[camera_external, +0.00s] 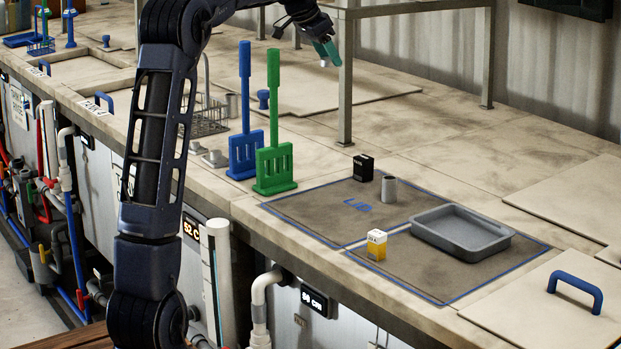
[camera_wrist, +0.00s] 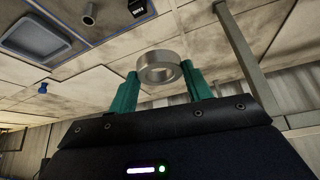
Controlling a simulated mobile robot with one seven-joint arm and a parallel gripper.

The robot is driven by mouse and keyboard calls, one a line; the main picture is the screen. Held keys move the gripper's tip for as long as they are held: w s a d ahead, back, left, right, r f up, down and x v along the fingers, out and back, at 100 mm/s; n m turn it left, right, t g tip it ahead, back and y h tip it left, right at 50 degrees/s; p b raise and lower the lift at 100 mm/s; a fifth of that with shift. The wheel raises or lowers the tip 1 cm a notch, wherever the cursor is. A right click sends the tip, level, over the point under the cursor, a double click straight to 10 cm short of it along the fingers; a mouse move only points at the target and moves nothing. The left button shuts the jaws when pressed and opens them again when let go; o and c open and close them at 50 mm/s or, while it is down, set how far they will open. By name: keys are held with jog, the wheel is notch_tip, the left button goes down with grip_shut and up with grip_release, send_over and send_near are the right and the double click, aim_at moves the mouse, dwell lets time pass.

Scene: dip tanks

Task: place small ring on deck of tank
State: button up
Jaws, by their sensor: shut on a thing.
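The small ring (camera_wrist: 160,76) is a plain grey metal ring with an open hole, seen between the two green fingertips of my gripper (camera_wrist: 160,70) in the wrist view. My gripper is shut on it from both sides. In the external view my gripper (camera_external: 327,55) is at the top centre, above the pale, stained tank deck (camera_external: 430,135). Only a small grey bit of the ring (camera_external: 324,63) shows there, under the fingers. The ring appears held clear of the deck.
A metal frame post (camera_external: 346,90) stands close to my gripper. Green (camera_external: 274,165) and blue (camera_external: 246,155) paddles stand in front. A dark blue-edged area holds a grey tray (camera_external: 462,250), grey cylinder (camera_external: 389,190), black box (camera_external: 363,168) and yellow-white box (camera_external: 376,246). Deck behind it is clear.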

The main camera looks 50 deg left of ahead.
jog(key=s+d+f, duration=0.1)
jog(key=s+d, duration=0.1)
jog(key=d, duration=0.4)
jog(key=s+d+f, duration=0.1)
jog(key=s+d, duration=0.2)
jog(key=d, duration=0.3)
send_over(354, 213)
jog(key=s, duration=0.2)
notch_tip(354, 213, down, 2)
notch_tip(354, 213, down, 25)
jog(key=shift+a+f, duration=0.15)
jog(key=shift+f, duration=0.15)
jog(key=o, duration=1)
